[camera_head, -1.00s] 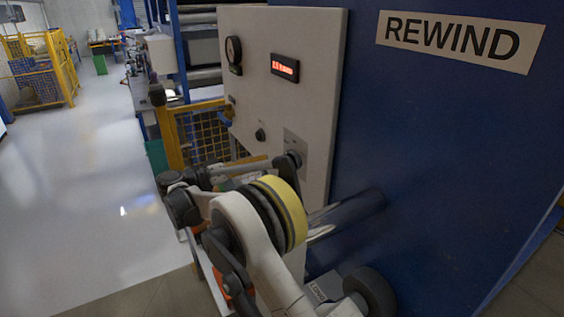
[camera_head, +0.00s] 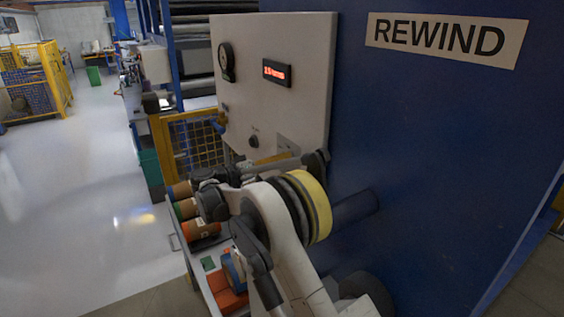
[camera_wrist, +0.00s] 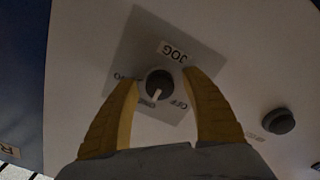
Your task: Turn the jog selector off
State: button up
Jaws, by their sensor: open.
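The jog selector (camera_wrist: 158,84) is a round dark knob with a pale pointer line on a light plate (camera_wrist: 150,32) marked JOG. Contact with the knob cannot be told. In the head view part of the plate (camera_head: 287,145) shows low on the white panel (camera_head: 300,110); my arm hides the knob.
Another dark knob (camera_wrist: 278,121) sits to the right in the wrist view. The panel carries a gauge (camera_head: 226,62) and a lit red display (camera_head: 277,73). A blue REWIND wall (camera_head: 440,150) stands right. Rolls (camera_head: 200,231) lie below my arm. Open floor lies left.

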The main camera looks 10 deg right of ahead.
jog(key=shift+c, duration=0.5)
jog(key=c, duration=1.1)
jog(key=n+b, duration=0.2)
jog(key=n, duration=0.4)
jog(key=shift+f, duration=0.1)
jog(key=n+b, duration=0.1)
jog(key=n, duration=0.4)
jog(key=shift+n, duration=0.4)
